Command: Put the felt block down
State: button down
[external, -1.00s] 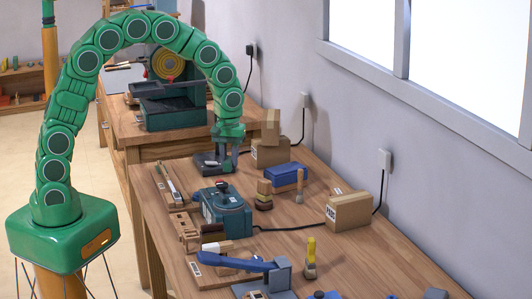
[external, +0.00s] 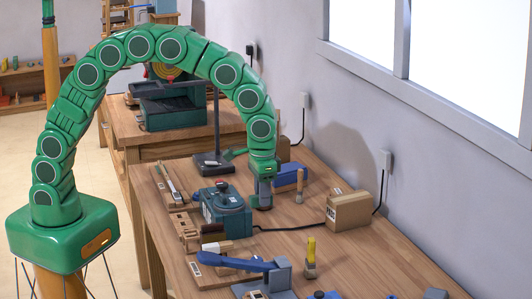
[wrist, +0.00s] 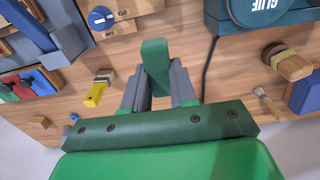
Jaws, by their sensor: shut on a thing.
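The green felt block (wrist: 155,66) shows in the wrist view between the two grey fingers of my gripper (wrist: 158,88). My gripper is shut on it. In the external view my gripper (external: 262,196) points down over the workbench (external: 310,226), just right of the teal glue pot (external: 226,211). The felt block is mostly hidden there by the fingers. I cannot tell whether the block touches the bench top.
A cardboard box (external: 349,211) stands near the wall. A black cord (external: 290,228) crosses the bench.

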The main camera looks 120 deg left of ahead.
jog(key=w+d+m, duration=0.4)
jog(key=d, duration=0.7)
jog(key=w+d+m, duration=0.4)
jog(key=d, duration=0.6)
jog(key=shift+d+r+m, duration=0.4)
jog(key=shift+a, duration=0.1)
jog(key=n, duration=0.9)
send_over(266, 231)
notch_tip(266, 231, down, 6)
jog(key=shift+f, duration=4.75)
jog(key=shift+f, duration=0.1)
jog(key=c, duration=0.9)
grip_release()
